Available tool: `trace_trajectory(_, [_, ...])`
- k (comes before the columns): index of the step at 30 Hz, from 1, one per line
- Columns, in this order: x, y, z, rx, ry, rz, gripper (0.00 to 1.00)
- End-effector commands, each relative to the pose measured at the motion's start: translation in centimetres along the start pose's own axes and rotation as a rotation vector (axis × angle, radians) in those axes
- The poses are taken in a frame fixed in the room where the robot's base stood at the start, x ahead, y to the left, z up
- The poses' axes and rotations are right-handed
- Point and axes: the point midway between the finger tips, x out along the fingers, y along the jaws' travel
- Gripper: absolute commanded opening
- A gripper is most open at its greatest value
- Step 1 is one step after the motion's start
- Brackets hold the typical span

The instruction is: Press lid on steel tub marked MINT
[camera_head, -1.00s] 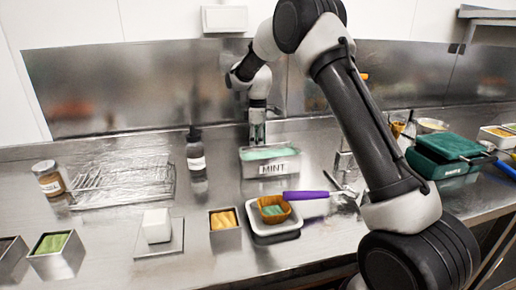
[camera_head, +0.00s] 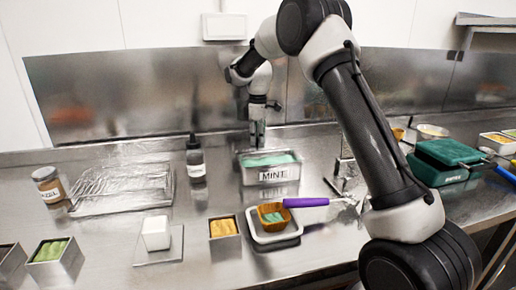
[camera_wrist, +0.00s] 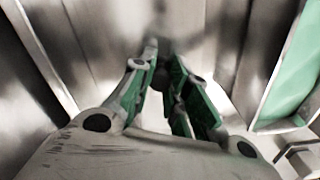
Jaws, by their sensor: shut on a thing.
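The steel tub marked MINT (camera_head: 280,176) stands on the counter in the middle of the head view, with pale green showing in its top. In the wrist view the tub's edge and green contents (camera_wrist: 296,85) show at the right. My gripper (camera_head: 257,142) points down at the tub's back edge. In the wrist view my gripper (camera_wrist: 165,55) has its green-padded fingers drawn together at the tips. What they hold is too thin or blurred to make out. I cannot pick out a separate lid in either view.
A green box (camera_head: 440,165) stands right.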

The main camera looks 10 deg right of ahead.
Motion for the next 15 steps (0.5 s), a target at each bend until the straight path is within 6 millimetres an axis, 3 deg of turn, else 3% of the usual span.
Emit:
trace_trajectory(3, [-2.7, 0.1, 0.0, 0.0, 0.002, 0.003, 0.0])
trace_trajectory(11, [-7.5, -0.3, -0.5, -0.009, 0.003, 0.004, 0.0])
trace_trajectory(15, [-11.1, -2.6, -0.3, -0.029, 0.002, 0.003, 0.0])
